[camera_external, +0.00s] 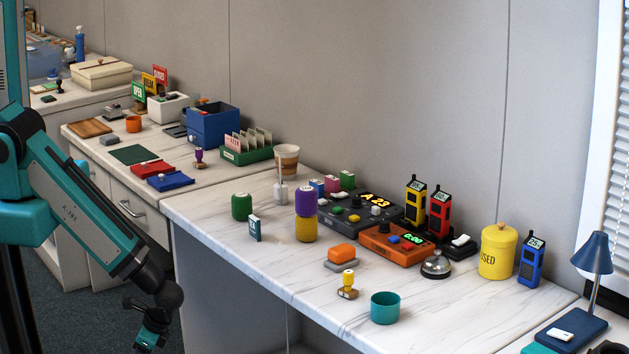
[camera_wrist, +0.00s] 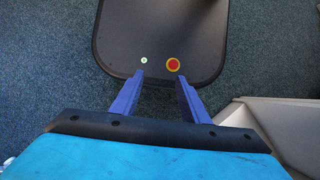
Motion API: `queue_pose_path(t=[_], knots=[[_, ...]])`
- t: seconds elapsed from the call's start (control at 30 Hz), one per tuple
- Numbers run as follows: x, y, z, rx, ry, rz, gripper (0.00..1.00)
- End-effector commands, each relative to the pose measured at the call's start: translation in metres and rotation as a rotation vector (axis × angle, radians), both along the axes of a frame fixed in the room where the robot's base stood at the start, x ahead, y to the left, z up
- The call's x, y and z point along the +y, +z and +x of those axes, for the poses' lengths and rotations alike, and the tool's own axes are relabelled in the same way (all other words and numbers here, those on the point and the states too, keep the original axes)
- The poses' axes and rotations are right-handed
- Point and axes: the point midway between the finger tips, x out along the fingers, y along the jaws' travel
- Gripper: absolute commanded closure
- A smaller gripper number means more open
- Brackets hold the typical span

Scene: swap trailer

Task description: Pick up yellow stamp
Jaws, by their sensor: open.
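The yellow stamp (camera_external: 347,284) stands upright on the near part of the white marbled desk (camera_external: 262,262), with a yellow handle on a small brown base. It is in front of an orange block on a grey pad and left of a teal cup. My gripper (camera_wrist: 160,78) is open and empty in the wrist view, its two blue fingers apart. In the external view the wrist end of my arm hangs low at the left, off the desk's left side and well away from the stamp. The wrist view does not show the stamp.
The teal cup (camera_external: 385,308), orange block (camera_external: 342,252) and silver bell (camera_external: 436,265) stand around the stamp. A purple and yellow canister stack (camera_external: 306,213) is behind it to the left. The desk's front left is clear. A dark base with a red button (camera_wrist: 172,64) lies below the gripper.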

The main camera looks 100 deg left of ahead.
Motion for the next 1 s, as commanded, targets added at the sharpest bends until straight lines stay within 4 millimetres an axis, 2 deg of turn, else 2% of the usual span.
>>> queue_pose_path(t=[0.2,0.37,0.47,0.67,0.87,1.0], knots=[[-0.001,-0.001,0.004,-0.018,-0.002,-0.003,0.59],[-0.007,-0.005,0.026,-0.101,-0.011,-0.017,0.59],[-0.014,-0.009,0.050,-0.192,-0.017,-0.033,0.59],[-0.032,-0.009,0.112,-0.421,-0.035,-0.067,0.59],[-0.051,0.005,0.176,-0.656,-0.047,-0.096,0.59],[-0.063,0.023,0.219,-0.820,-0.052,-0.111,0.59]])
